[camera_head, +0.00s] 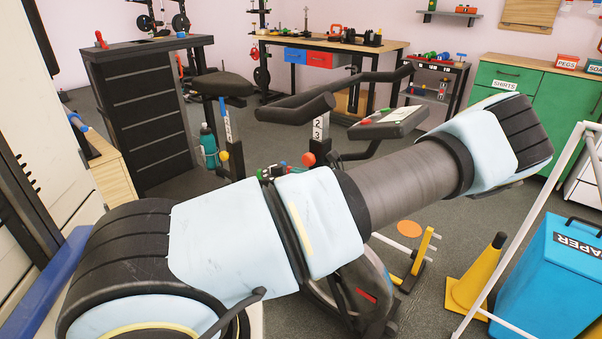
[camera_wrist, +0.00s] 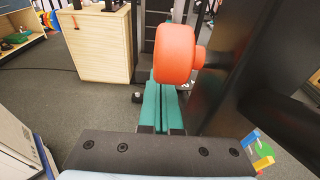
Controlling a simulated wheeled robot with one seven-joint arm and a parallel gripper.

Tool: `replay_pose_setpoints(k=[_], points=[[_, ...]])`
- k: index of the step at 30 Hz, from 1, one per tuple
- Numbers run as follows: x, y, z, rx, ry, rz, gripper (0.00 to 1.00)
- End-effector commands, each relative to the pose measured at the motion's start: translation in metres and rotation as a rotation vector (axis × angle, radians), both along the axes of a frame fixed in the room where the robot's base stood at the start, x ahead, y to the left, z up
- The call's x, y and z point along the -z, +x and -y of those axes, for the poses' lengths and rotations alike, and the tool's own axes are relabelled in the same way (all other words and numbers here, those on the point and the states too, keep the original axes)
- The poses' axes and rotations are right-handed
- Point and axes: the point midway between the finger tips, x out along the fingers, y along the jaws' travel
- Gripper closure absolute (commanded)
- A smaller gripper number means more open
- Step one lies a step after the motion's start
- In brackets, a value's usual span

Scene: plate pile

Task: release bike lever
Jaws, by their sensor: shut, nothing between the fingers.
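The exercise bike's black handlebar (camera_head: 335,95) stands in the middle of the head view, above a numbered post (camera_head: 320,128). A round orange-red knob (camera_head: 308,159) sits low on that post. In the wrist view a large orange-red knob (camera_wrist: 174,54) on a short black stem fills the top middle, beside a dark bike part; I cannot tell for sure that it is the same knob. My gripper (camera_wrist: 163,88) shows as two teal fingers side by side, shut and empty. Their tips appear at the knob's lower edge; I cannot tell whether they touch it. My arm hides much of the bike.
The bike's saddle (camera_head: 222,84) and a teal bottle (camera_head: 208,144) stand left of the handlebar. A yellow cone (camera_head: 474,275) and a blue bin (camera_head: 552,275) are at the lower right. A dark drawer cabinet (camera_head: 145,110) stands behind left. Grey floor is open between.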

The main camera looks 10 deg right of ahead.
Motion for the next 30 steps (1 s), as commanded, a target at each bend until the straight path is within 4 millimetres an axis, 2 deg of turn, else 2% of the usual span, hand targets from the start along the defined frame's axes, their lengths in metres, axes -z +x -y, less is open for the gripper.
replay_pose_setpoints(k=[19, 23, 30], points=[[-0.006, 0.003, -0.002, -0.004, 0.006, 0.008, 1.0], [-0.007, -0.009, 0.009, -0.003, 0.003, 0.007, 1.0], [-0.012, -0.045, 0.043, 0.001, -0.002, 0.003, 1.0]])
